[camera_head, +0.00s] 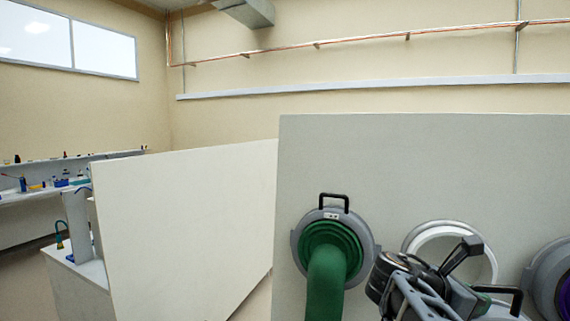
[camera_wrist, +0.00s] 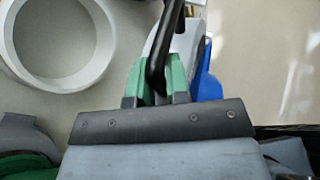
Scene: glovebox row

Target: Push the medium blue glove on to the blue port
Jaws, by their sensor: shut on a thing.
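My gripper (camera_wrist: 160,92) is shut on a black handle (camera_wrist: 168,50) in the wrist view. Behind the fingers a grey ring (camera_wrist: 186,38) and a blue glove (camera_wrist: 208,86) show in part; most of the glove is hidden. In the head view my gripper (camera_head: 478,297) is at the lower right, in front of the panel, and the blue glove cannot be made out. A bare white port ring (camera_head: 428,238) shows behind my arm, which covers part of it. A white ring (camera_wrist: 62,82) also shows at the upper left of the wrist view. No blue marking shows on it.
A green glove on a grey ring (camera_head: 299,247) hangs on the grey panel (camera_head: 400,165), left of the white ring. A purple glove (camera_head: 563,298) in a grey ring is cut off at the right edge. A white partition (camera_head: 185,215) stands to the left.

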